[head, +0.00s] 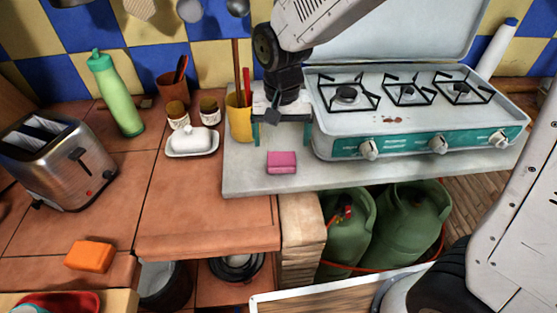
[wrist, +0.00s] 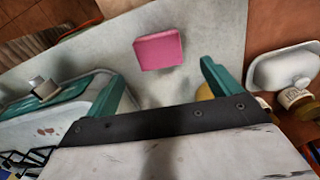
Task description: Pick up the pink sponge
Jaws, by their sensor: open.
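The pink sponge (head: 282,162) lies flat on the grey counter slab, just left of the stove's front corner. It also shows in the wrist view (wrist: 158,51), beyond the fingertips and between their lines. My gripper (head: 281,143) is above the slab, behind the sponge in the head view. Its two teal fingers are spread apart with nothing between them; they also show in the wrist view (wrist: 161,74). The sponge is apart from the fingers.
The white and teal gas stove (head: 400,125) stands right of the gripper. A yellow cup (head: 239,118) with utensils is close on the left, beside a white butter dish (head: 192,141). An orange sponge (head: 90,256) lies on the tiled counter. The slab around the pink sponge is clear.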

